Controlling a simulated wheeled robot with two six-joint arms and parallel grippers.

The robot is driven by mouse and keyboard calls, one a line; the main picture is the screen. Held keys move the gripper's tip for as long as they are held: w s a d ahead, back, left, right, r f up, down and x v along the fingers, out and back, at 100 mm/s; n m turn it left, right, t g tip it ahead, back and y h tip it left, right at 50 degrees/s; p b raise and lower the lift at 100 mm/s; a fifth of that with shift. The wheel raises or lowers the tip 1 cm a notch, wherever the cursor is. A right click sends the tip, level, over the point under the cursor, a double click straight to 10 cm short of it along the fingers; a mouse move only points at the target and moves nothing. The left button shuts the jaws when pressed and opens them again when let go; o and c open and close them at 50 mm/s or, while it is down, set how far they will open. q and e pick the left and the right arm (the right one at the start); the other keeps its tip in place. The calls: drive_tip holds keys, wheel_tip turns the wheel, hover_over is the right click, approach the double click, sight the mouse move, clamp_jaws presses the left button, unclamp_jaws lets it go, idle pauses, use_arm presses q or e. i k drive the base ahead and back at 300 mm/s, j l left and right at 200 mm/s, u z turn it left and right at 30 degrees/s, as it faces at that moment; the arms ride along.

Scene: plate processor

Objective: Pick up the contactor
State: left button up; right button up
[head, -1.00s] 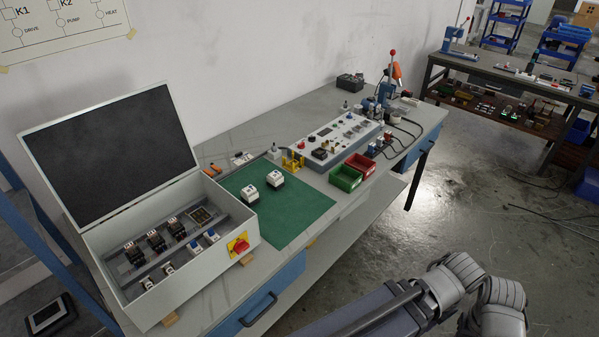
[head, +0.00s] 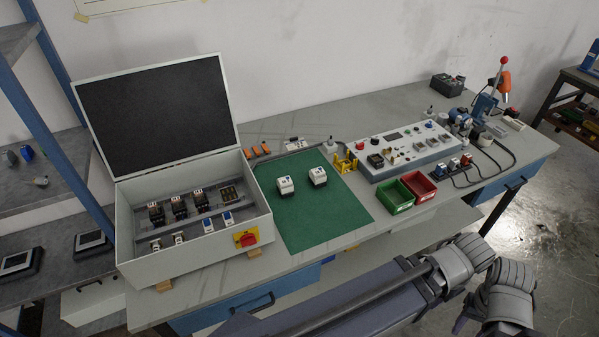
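Two white blocks with dark markings lie apart on the green mat (head: 318,222), a left block (head: 286,186) and a right block (head: 318,176). Several dark devices with pale tops (head: 179,207) stand in a row inside the open grey enclosure (head: 190,262). Small white and blue devices (head: 208,225) sit in the row in front of them. I cannot tell from this view which of these is the contactor. Neither of my grippers shows. Only grey links of my own arm appear at the lower right.
A red-yellow switch (head: 246,239) is on the enclosure's front. Right of the mat are a yellow stand (head: 345,162), a green bin (head: 396,197), a red bin (head: 419,187) and a control panel (head: 400,150). A lever press (head: 487,103) stands further right. The mat's front is clear.

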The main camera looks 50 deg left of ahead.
sight(317, 177)
drive_tip(key=i+u, duration=0.15)
drive_tip(key=u, duration=0.25)
drive_tip(key=i+u, duration=0.15)
drive_tip(key=u, duration=0.25)
drive_tip(key=i+l+u, duration=0.1)
drive_tip(key=u, duration=0.3)
drive_tip(key=i+l+u, duration=0.1)
drive_tip(key=u, duration=0.3)
drive_tip(key=i+l+u, duration=0.15)
drive_tip(key=u, duration=0.25)
drive_tip(key=i+l+u, duration=0.2)
drive_tip(key=u, duration=0.2)
